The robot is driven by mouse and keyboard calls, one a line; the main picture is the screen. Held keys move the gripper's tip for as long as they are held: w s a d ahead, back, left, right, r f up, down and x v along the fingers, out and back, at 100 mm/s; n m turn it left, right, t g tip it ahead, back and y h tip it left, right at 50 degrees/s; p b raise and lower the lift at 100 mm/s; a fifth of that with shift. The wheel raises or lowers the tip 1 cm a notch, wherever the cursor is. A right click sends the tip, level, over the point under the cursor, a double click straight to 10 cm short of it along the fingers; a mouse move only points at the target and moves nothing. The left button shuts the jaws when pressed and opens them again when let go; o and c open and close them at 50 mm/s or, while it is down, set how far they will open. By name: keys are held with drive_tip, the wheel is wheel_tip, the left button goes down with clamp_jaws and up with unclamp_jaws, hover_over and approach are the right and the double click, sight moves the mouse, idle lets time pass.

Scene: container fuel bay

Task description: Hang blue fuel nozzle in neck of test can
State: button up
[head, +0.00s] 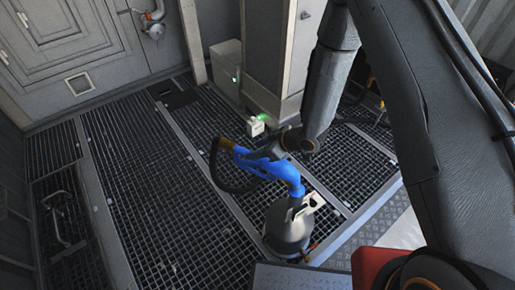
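The blue fuel nozzle (266,167) is in the middle of the head view, its body roughly level and its spout curving down at the right. My gripper (279,150) is right at the nozzle's body, at the lower end of my arm. Its fingers are small and dark, and their opening is hidden.
A black hose (222,184) loops down from the brass coupling (227,144) at the nozzle's left end. Open floor grating (165,205) lies to the left.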

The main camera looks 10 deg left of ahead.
drive_tip(key=shift+b+v, duration=0.4)
drive_tip(key=shift+v, duration=3.55)
